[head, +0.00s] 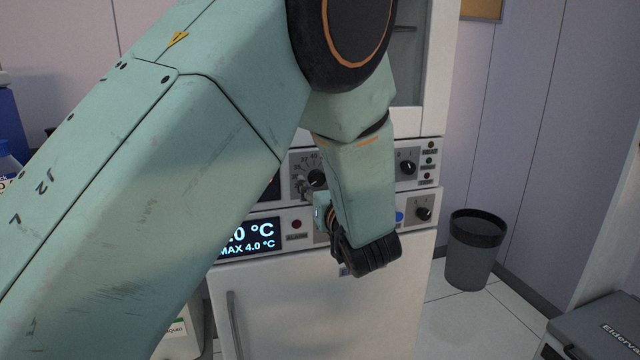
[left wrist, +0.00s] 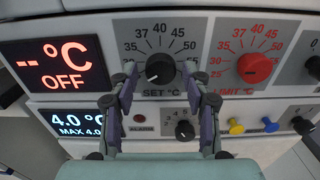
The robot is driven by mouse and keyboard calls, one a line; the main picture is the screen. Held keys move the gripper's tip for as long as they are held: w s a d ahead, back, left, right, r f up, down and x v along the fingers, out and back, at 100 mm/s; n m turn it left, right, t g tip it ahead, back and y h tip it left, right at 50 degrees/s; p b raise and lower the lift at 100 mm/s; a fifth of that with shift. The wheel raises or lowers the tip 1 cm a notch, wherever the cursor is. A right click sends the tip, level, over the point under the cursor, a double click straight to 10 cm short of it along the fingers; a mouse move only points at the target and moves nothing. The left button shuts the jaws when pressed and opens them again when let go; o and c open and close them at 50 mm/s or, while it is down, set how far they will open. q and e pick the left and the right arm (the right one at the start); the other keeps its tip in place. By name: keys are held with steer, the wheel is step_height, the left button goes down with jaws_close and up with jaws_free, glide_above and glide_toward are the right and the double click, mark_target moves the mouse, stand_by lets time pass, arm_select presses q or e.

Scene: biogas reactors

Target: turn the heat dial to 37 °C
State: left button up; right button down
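The black heat dial (left wrist: 160,68) sits above the "SET °C" label, with 37, 40, 45 and 50 printed around it. Its white mark appears to point to the lower left, away from 37. My left gripper (left wrist: 159,75) is open, with one fingertip on each side of the dial and a visible gap on both sides. The dial also shows in the head view (head: 317,178), beside my left arm, which hides most of the gripper there. The upper display (left wrist: 56,67) reads "-- °C OFF" in red. My right gripper is not in view.
A red limit dial (left wrist: 254,68) is close to the right of the heat dial. A bin (head: 474,255) stands right of the cabinet.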

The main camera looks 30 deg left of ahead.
arm_select(q)
steer(key=c, duration=0.9)
steer(key=shift+m, duration=0.3)
steer(key=m, duration=0.4)
steer(key=shift+r+m+p, duration=0.15)
steer(key=shift+m+p, duration=0.15)
steer(key=shift+m, duration=0.1)
steer(key=m+p, duration=0.1)
steer(key=m, duration=0.3)
steer(key=shift+r+m, duration=0.1)
steer(key=shift+m, duration=0.2)
steer(key=m+p, duration=0.2)
steer(key=m, duration=0.1)
steer(key=m+p, duration=0.2)
steer(key=m, duration=0.2)
steer(key=shift+m, duration=0.3)
